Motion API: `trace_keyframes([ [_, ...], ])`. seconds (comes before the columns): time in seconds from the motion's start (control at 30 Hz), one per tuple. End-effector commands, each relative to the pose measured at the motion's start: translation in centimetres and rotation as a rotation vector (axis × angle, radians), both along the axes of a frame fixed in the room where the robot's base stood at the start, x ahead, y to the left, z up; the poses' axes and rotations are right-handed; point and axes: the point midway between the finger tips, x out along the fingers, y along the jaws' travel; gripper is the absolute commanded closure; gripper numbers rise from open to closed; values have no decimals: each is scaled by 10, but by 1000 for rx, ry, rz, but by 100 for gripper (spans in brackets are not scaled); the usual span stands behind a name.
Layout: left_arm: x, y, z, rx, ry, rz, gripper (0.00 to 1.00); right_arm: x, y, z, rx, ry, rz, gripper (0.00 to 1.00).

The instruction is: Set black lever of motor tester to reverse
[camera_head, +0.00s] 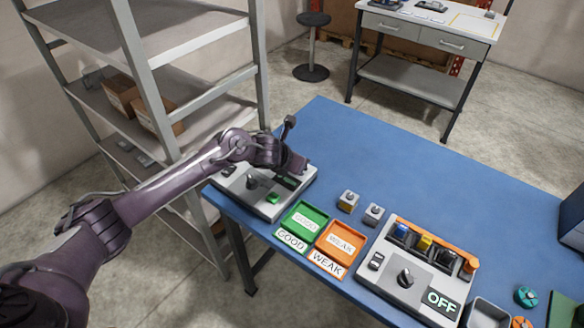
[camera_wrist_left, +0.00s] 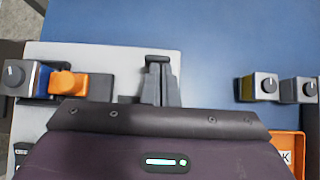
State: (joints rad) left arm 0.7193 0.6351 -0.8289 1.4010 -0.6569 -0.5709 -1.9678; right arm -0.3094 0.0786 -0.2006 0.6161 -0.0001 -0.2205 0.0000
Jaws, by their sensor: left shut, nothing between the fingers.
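A grey tester box (camera_head: 228,185) stands at the near left end of the blue table. A black knob-like lever (camera_head: 252,182) sticks up from its top, with a green part (camera_head: 272,197) beside it. I take this box for the motor tester; its setting cannot be read. My left gripper (camera_head: 300,166) hangs over the box's far right part and hides some of it. Its fingers (camera_wrist_left: 160,72) are shut and empty, over the pale panel. The left wrist view also shows a blue block with a dial (camera_wrist_left: 14,76) beside an orange piece (camera_wrist_left: 68,84). My right gripper is out of view.
A green GOOD tray (camera_head: 315,208) and an orange WEAK tray (camera_head: 352,232) lie right of the box. Two small dial blocks (camera_head: 348,198) (camera_head: 374,212) stand behind them. Another grey box (camera_head: 410,290) reads OFF. The table's far middle is clear. Shelving (camera_head: 130,40) stands left.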

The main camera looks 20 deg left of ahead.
Motion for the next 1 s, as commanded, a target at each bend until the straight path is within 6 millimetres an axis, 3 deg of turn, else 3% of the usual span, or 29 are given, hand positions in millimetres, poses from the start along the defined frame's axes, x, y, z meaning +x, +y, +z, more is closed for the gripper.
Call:
trace_keyframes([
  [0.13, 8, -3, 3, 44, 116, 1, 100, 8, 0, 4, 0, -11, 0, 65],
  [0.33, 4, -1, -1, 40, 110, 0, 100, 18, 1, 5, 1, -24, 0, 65],
  [1.0, 4, -2, 16, 39, 108, -1, 100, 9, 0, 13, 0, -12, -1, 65],
])
